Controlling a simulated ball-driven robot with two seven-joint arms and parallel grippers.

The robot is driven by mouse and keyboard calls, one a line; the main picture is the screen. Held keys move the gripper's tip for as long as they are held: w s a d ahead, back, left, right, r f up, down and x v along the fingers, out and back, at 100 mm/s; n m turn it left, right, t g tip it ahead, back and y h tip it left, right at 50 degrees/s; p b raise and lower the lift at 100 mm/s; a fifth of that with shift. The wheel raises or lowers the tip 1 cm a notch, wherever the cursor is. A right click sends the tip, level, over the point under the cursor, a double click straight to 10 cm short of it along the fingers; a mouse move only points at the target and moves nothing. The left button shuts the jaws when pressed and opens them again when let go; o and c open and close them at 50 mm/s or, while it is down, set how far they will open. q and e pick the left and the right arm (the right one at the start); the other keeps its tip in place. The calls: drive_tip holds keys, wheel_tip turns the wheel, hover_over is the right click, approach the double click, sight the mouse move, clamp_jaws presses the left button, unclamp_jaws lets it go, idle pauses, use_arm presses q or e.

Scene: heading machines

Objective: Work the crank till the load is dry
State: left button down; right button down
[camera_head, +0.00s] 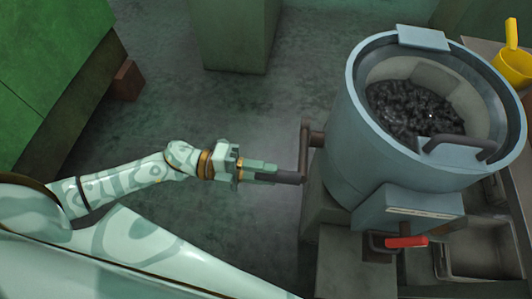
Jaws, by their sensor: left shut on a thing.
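A blue-grey round drum machine (345,175) stands at the right with its top open. A dark, lumpy load (415,110) lies inside it against a pale inner wall. A brown crank (304,150) sticks out from the drum's left side, its arm hanging down to a dark handle (280,177). My left gripper (262,172) is shut on the crank handle, reaching in from the left. I cannot tell from this view whether the load is wet or dry. My right gripper is not in view.
A red-handled lever (406,241) sits on the machine's lower front. A yellow scoop-like vessel (514,62) stands at the far right. A grey tray (480,252) is at the lower right. Green blocks stand at upper left and top. The floor between is clear.

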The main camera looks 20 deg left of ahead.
use_arm(q)
drive_tip(key=shift+s+f, duration=0.2)
drive_tip(key=shift+f, duration=0.65)
drive_tip(key=shift+s, duration=0.1)
drive_tip(key=c, duration=1.1)
unclamp_jaws()
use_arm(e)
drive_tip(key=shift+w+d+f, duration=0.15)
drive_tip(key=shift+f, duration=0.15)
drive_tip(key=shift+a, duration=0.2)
use_arm(q)
drive_tip(key=p+v, duration=0.1)
drive_tip(key=v, duration=1.5)
drive_tip(key=shift+a, duration=0.1)
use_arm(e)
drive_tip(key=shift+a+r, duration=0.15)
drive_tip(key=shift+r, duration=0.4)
